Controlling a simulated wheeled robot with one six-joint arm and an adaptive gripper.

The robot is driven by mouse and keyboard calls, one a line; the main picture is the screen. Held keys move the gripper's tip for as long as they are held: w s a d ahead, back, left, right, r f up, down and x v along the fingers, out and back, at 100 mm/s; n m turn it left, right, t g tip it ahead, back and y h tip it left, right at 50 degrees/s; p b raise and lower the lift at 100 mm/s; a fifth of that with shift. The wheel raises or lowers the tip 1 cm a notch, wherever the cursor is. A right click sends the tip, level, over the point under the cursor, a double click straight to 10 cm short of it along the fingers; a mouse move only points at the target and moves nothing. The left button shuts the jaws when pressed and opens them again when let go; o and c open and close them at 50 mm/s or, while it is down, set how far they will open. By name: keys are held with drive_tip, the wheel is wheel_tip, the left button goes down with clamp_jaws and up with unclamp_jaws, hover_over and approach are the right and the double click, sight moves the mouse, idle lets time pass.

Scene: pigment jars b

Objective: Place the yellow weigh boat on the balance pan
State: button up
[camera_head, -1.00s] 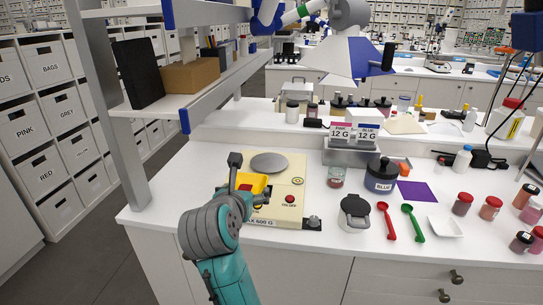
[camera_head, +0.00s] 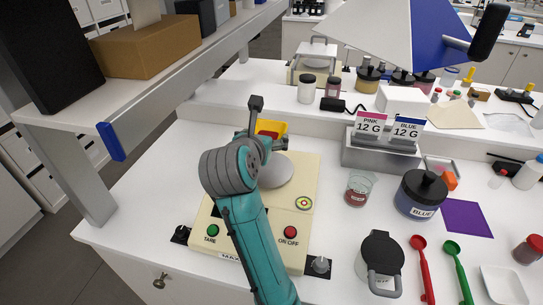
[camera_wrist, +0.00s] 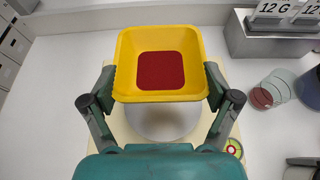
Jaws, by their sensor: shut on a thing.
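The yellow weigh boat (camera_head: 271,128) is a square tray with red powder in it; it also shows in the wrist view (camera_wrist: 160,96). My gripper (camera_wrist: 161,88) is shut on it, with one finger at each side, and the boat looks about level. The round grey balance pan (camera_head: 277,171) is on the cream balance (camera_head: 257,238). In the head view the boat appears just behind and above the pan. In the wrist view the pan (camera_wrist: 162,124) shows partly below the boat's near edge. The exact height between them cannot be told. My arm hides part of the balance.
To the right stand a glass with red contents (camera_head: 358,188), a blue jar (camera_head: 420,193) and a grey holder with PINK and BLUE labels (camera_head: 380,158). A red scoop (camera_head: 424,270) and green scoop (camera_head: 459,272) lie in front. A shelf (camera_head: 170,85) overhangs the left.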

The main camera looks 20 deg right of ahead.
hover_over(265, 174)
wheel_tip(265, 174, down, 5)
drive_tip(key=shift+s+f, duration=0.1)
drive_tip(key=shift+f, duration=2.3)
drive_tip(key=shift+f, duration=0.1)
drive_tip(key=o, duration=0.7)
drive_tip(key=v, duration=1.2)
